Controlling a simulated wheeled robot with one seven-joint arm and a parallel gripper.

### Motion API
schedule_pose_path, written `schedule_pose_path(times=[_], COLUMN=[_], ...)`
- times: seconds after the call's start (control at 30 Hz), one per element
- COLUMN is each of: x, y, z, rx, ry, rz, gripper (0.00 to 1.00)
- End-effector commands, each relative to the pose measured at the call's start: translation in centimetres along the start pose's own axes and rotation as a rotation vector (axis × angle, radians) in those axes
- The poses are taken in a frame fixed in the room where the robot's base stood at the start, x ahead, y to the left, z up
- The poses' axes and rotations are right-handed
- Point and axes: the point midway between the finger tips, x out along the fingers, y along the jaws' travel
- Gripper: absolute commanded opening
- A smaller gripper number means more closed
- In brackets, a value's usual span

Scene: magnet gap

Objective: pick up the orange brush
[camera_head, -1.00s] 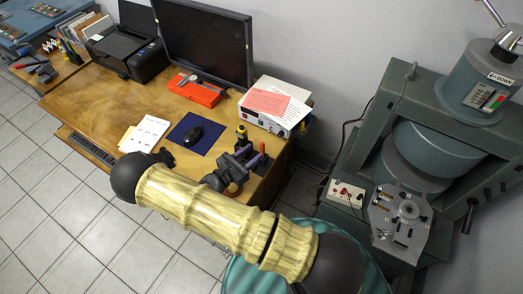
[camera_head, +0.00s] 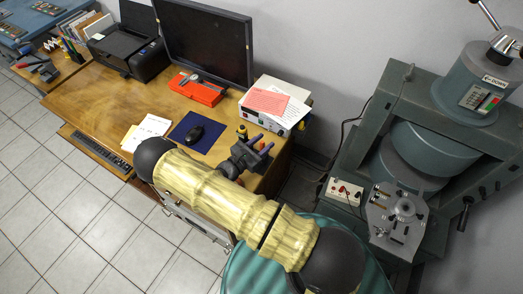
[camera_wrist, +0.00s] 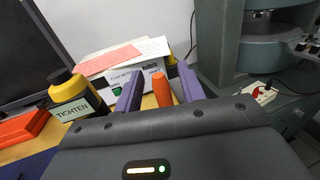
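An orange upright piece (camera_wrist: 162,90), which looks like the orange brush, shows between my two purple fingers in the wrist view. Its lower part is hidden behind the body of my gripper (camera_wrist: 160,88). The fingers are apart, with a gap visible on each side of the orange piece. I cannot tell whether it is fully between the fingertips or beyond them. In the head view my gripper (camera_head: 254,147) is at the right end of the wooden desk, and the brush is mostly hidden there.
A yellow and black bottle (camera_wrist: 70,92) labelled TIGHTEN stands left of the fingers. A white instrument box (camera_head: 262,119) with papers on top is just behind. A large grey machine (camera_head: 425,150) stands right.

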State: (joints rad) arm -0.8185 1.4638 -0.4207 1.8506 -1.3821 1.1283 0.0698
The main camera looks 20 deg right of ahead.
Motion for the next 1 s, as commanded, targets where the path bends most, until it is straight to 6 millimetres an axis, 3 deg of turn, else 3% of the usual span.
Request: schedule_pose_path(times=[0.4, 0.6, 1.0], x=[-0.06, -0.07, -0.08], y=[0.00, 0.01, 0.05], z=[-0.02, -0.01, 0.52], rx=[0.000, 0.000, 0.001], ry=[0.000, 0.000, -0.001], rz=[0.000, 0.000, 0.000], gripper=[0.38, 0.00, 0.00])
